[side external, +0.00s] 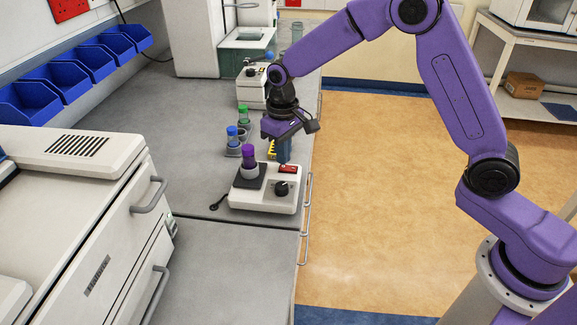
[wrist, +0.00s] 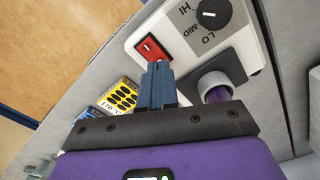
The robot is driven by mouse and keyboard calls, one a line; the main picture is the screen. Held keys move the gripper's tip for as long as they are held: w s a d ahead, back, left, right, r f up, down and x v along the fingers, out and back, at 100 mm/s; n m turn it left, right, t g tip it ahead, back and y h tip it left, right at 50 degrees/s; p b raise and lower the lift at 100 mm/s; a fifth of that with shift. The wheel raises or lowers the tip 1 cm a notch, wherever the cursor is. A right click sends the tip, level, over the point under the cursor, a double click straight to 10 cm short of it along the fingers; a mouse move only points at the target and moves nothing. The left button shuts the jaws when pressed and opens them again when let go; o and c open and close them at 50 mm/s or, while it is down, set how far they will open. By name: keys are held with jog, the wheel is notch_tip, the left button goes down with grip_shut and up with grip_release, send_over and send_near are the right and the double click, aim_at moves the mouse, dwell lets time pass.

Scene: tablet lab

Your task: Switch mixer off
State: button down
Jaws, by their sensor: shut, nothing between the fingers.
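The white mixer (side external: 262,203) stands on the grey bench near its right edge. It has a black dial (wrist: 213,14) marked HI, MID and LO, and a red rocker switch (wrist: 152,48), which also shows in the side external view (side external: 289,169). A purple-capped tube (side external: 249,155) stands upright in the mixer's holder. My gripper (wrist: 158,72) is shut and empty, with its blue-grey fingertips just beside the red switch's near end. I cannot tell whether they touch it. Which way the switch is tipped is unclear.
A blue-capped tube (side external: 232,135) and a green-capped tube (side external: 243,115) stand behind the mixer. A yellow item with black ovals (wrist: 122,97) lies close to my fingers. A large white machine (side external: 70,190) fills the left. The bench front is clear.

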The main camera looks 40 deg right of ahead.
jog(key=shift+f, duration=0.8)
dwell(0.4)
jog(key=shift+r, duration=3.45)
